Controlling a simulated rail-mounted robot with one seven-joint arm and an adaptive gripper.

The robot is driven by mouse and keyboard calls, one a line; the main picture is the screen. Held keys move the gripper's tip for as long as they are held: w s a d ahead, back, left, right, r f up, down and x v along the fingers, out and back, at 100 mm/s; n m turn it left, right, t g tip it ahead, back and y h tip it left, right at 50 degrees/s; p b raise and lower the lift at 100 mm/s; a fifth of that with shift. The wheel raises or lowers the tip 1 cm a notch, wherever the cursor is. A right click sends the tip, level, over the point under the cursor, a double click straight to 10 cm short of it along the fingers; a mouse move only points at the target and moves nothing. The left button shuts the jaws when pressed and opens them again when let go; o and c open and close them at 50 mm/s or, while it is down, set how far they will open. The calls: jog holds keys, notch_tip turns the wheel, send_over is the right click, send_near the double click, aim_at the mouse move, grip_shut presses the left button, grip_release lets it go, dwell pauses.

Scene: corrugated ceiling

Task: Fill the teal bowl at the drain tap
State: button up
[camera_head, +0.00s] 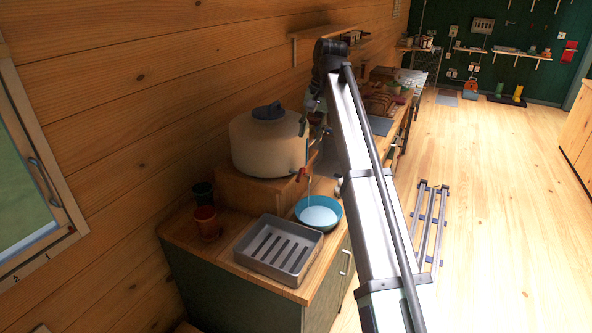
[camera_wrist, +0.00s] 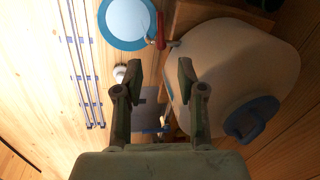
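The teal bowl (camera_head: 330,224) stands on the wooden counter under the tap of the cream tank (camera_head: 265,148). A thin pale line like a water stream drops from the tap into it, and pale water covers its inside. The bowl also shows at the top of the wrist view (camera_wrist: 106,40). The tap's red lever (camera_head: 302,174) sits low on the tank's side; in the wrist view it is the red piece (camera_wrist: 160,30) beside the bowl. My gripper (camera_wrist: 159,72) is open and empty, above the counter next to the tank, apart from lever and bowl. In the head view it is partly hidden.
A grey slotted tray (camera_head: 277,248) lies in front of the bowl. Two cups, one red (camera_head: 207,222), stand at the left. The tank rests on a wooden block (camera_head: 240,190) and has a blue cap (camera_head: 268,110). A wall shelf (camera_head: 310,36) is behind my arm.

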aim_at(300, 175)
jog(key=a+f+p, duration=0.1)
jog(key=f, duration=0.3)
jog(key=a+f+p, duration=0.1)
jog(key=f, duration=0.4)
jog(key=f+p, duration=0.1)
jog(key=f, duration=0.4)
jog(key=shift+w+a, duration=0.25)
jog(key=shift+a, duration=0.15)
grip_shut()
